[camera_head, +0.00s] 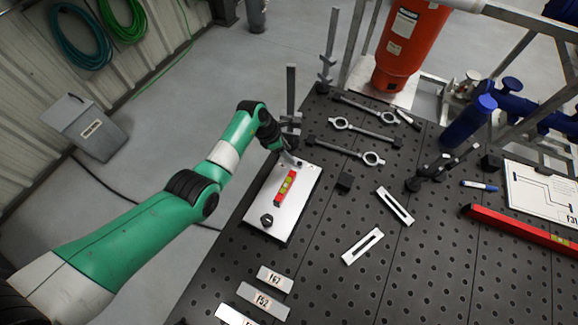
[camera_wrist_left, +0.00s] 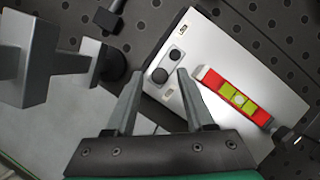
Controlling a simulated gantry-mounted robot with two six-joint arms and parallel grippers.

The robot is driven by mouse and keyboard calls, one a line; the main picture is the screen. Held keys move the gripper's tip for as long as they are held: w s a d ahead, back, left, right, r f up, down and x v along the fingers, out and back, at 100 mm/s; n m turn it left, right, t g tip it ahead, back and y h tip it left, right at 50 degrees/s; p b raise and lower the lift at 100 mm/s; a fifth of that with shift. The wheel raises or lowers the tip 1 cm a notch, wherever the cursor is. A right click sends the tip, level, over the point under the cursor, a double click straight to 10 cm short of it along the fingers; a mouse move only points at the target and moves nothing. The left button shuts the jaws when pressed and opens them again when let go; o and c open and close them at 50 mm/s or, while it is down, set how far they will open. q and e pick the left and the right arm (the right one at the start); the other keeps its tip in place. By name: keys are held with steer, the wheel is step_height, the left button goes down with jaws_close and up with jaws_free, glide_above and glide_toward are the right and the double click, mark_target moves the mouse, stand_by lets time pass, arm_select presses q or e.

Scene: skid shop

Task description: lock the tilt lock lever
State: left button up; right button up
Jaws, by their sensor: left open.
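A pale tilt plate (camera_head: 290,210) lies near the left edge of the black perforated table. A red spirit level (camera_head: 286,188) with a yellow-green vial is on it. In the left wrist view, a small dark part with two round ends (camera_wrist_left: 175,56), seemingly the lock lever, sits on the plate (camera_wrist_left: 200,40) between two small labels. The level (camera_wrist_left: 238,97) is right of it. My left gripper (camera_wrist_left: 161,74) is open and empty, its fingertips on either side of the lever's near end; contact cannot be told. In the head view my left gripper (camera_head: 294,160) hides the lever at the plate's far end.
A dark upright clamp (camera_head: 291,100) stands close beyond my left gripper, also at left in the wrist view (camera_wrist_left: 45,65). Turnbuckle-like rods (camera_head: 345,152), a black block (camera_head: 344,182) and slotted bars (camera_head: 362,246) lie right of the plate. Labelled blocks (camera_head: 263,301) lie in front.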

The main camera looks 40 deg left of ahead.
arm_select(q)
steer(key=shift+f, duration=0.65)
arm_select(e)
steer(key=shift+f, duration=0.5)
arm_select(q)
steer(key=shift+r, duration=0.1)
arm_select(e)
steer(key=shift+r, duration=0.25)
arm_select(q)
steer(key=c, duration=0.7)
steer(key=shift+c, duration=0.2)
arm_select(e)
steer(key=shift+f, duration=0.1)
arm_select(q)
steer(key=shift+w+a+b, duration=0.1)
steer(key=shift+w+b, duration=0.3)
steer(key=shift+b, duration=0.2)
arm_select(e)
steer(key=shift+f, duration=0.7)
